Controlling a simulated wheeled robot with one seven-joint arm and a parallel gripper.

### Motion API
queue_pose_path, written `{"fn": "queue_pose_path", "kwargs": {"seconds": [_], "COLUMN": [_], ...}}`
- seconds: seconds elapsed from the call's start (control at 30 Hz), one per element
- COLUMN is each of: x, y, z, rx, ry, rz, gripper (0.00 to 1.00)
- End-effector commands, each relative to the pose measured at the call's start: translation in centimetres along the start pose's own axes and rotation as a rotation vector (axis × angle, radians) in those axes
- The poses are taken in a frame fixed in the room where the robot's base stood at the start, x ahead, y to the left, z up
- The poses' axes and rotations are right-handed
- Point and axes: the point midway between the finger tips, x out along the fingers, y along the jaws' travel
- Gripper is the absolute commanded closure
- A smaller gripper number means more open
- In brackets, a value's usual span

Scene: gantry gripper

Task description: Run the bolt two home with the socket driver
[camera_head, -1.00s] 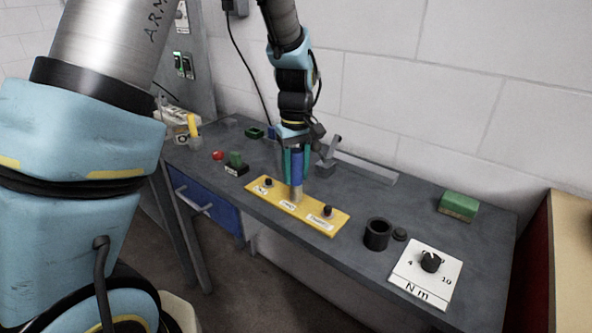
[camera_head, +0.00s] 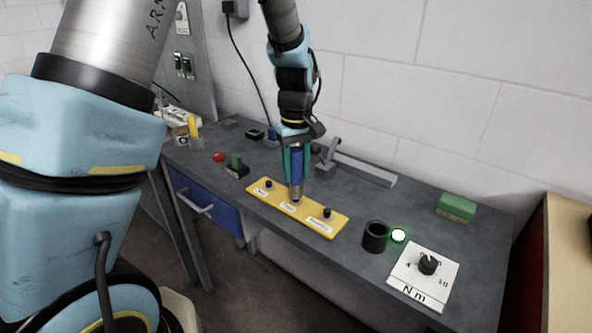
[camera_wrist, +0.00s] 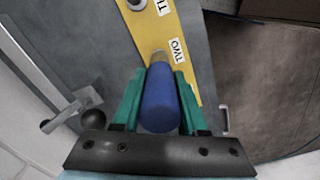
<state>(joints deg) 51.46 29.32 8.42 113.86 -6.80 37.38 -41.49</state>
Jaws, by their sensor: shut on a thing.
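A yellow plate (camera_head: 318,222) lies on the bench with three labelled bolt positions. Black bolt heads show at the left position (camera_head: 268,184) and the right position (camera_head: 327,213). My gripper (camera_head: 294,172) is shut on the blue socket driver (camera_head: 297,165), which stands upright over the middle position. The driver's metal socket (camera_head: 296,191) hides bolt two, so I cannot see how deep the bolt sits. In the wrist view the blue driver (camera_wrist: 159,98) is between the green fingers, beside the label "TWO" (camera_wrist: 177,50).
A white torque dial (camera_head: 425,278) marked "N m" stands at the right. A green block (camera_head: 457,207) and a grey bar fixture (camera_head: 360,168) are behind. A red button (camera_head: 218,157) is at the left.

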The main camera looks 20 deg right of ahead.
Motion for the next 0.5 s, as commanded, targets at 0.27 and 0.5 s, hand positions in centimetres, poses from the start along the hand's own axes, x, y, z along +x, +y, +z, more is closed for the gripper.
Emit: {"fn": "queue_pose_path", "kwargs": {"seconds": [0.27, 0.5], "x": [-2.6, -4.5], "y": [0.0, 0.0], "z": [-0.1, -0.1], "rx": [0.000, 0.000], "ry": [0.002, 0.002], "rz": [0.001, 0.002], "gripper": [1.00, 1.00]}}
